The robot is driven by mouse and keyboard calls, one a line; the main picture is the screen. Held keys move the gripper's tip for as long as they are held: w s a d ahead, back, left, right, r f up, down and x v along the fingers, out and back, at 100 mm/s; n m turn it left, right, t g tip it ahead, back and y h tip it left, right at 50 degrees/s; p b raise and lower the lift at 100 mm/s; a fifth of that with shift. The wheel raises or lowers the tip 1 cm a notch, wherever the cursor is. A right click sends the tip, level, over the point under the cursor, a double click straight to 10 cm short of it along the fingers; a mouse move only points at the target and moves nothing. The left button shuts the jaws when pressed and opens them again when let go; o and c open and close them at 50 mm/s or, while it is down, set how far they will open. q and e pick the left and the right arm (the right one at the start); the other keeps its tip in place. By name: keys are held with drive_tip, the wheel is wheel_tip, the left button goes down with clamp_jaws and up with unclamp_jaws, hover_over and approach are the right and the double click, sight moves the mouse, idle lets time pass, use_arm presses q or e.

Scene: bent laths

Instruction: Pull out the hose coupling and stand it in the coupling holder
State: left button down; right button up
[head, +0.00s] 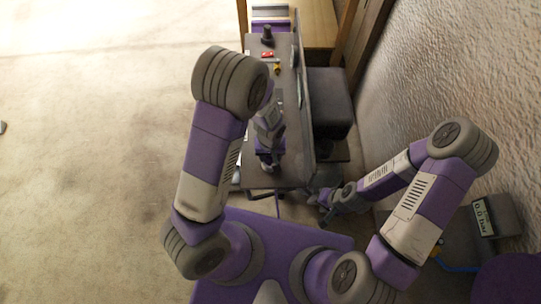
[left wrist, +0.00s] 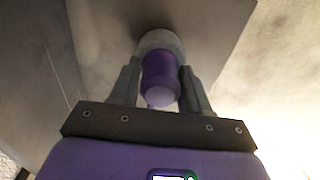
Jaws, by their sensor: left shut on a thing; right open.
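My left gripper (head: 268,162) is low over the near end of the long grey table, partly hidden by my own arm. In the left wrist view its two fingers (left wrist: 160,88) are shut on the sides of a purple cylinder with a pale end, which looks like the hose coupling (left wrist: 160,75). A pale grey round part shows behind it, against a grey surface. I cannot tell whether the two are joined. My right gripper (head: 322,206) is open, low beside the table's near right corner. I cannot pick out the coupling holder for certain.
The narrow grey table (head: 288,168) has an upright panel along its right side. A dark upright object (head: 267,36), a red item (head: 267,54) and a small yellow item (head: 277,69) stand at its far end. A gauge box (head: 484,218) reading 0.0 bar is at right.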

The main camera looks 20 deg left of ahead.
use_arm(q)
drive_tip(key=shift+r+p, duration=2.5)
drive_tip(key=shift+r, duration=0.55)
drive_tip(key=shift+w, duration=0.1)
